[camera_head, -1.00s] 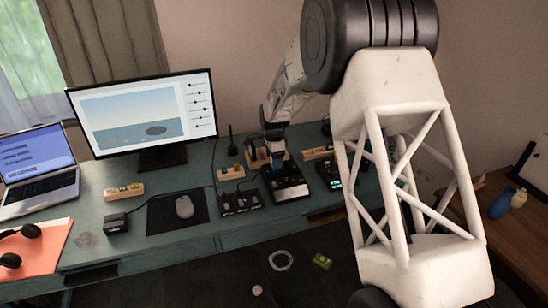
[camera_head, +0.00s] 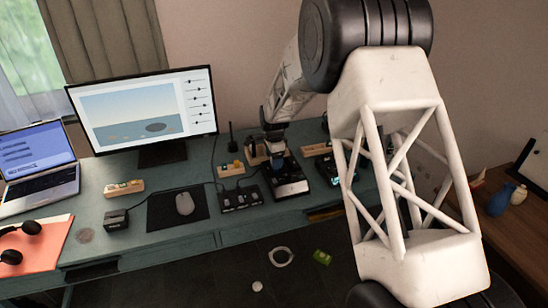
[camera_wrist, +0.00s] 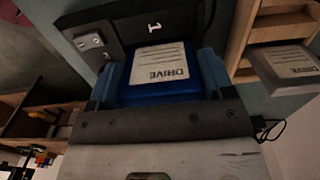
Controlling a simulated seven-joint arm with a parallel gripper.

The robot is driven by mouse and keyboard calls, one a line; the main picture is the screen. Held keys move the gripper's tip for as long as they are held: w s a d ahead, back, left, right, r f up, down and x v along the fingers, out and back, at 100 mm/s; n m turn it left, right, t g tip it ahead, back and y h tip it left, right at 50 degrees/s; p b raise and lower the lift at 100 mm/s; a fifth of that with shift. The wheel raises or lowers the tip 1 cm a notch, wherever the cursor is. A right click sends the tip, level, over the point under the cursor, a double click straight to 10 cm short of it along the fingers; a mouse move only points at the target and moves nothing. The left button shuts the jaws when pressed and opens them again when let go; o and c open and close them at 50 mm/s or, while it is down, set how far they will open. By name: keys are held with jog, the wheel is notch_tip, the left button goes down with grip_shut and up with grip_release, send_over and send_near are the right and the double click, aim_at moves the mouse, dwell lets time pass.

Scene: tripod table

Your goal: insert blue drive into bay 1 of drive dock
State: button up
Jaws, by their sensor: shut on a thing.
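The blue drive (camera_wrist: 155,92), with a pale label reading DRIVE, lies between the two blue fingers of my gripper (camera_wrist: 160,76) in the wrist view. My gripper is shut on it. The drive dock (camera_wrist: 120,33) is dark and lies just beyond the drive, with a "1" mark and a small metal plate beside it. The drive's far end is close to the dock; I cannot tell how far it is inside the bay. In the head view, my gripper (camera_head: 275,143) is over the back part of the dock (camera_head: 289,187), and the drive is mostly hidden.
A grey drive (camera_wrist: 287,66) sits by a wooden rack (camera_wrist: 270,28) in the wrist view. In the head view, a black switch box (camera_head: 240,198) is left of the dock, a dark device with a lit display (camera_head: 331,170) is right. A monitor (camera_head: 145,110) stands left.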

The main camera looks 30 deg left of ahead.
jog(key=shift+f, duration=0.2)
jog(key=o, duration=1)
jog(key=shift+r, duration=3.9)
